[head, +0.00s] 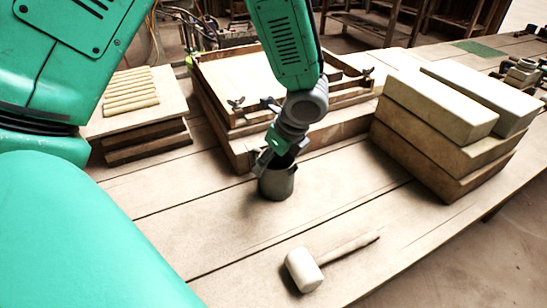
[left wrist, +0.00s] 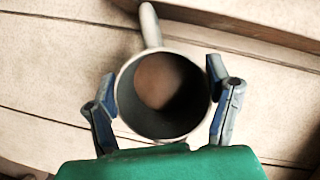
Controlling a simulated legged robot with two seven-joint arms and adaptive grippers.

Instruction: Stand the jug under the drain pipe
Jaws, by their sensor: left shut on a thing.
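The jug (head: 277,184) is a grey cylinder at the front of the press (head: 240,148), upright or nearly so. My left gripper (head: 274,163) is shut on it near the rim. In the left wrist view the left gripper (left wrist: 162,78) has one finger on each side of the round, open jug (left wrist: 123,118). A pale, round-ended rod reaches from the jug's far rim towards the press; I cannot tell whether it is a handle or the drain pipe. No drain pipe shows clearly in the head view. Whether the jug's base touches the table is unclear. My right gripper is out of view.
A white-headed mallet (head: 303,269) lies on the table (head: 215,225) in front of the jug. Stacked blocks (head: 440,125) stand to the right of the press. Boards topped with pale sticks (head: 130,92) are at the left. The table between jug and mallet is bare.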

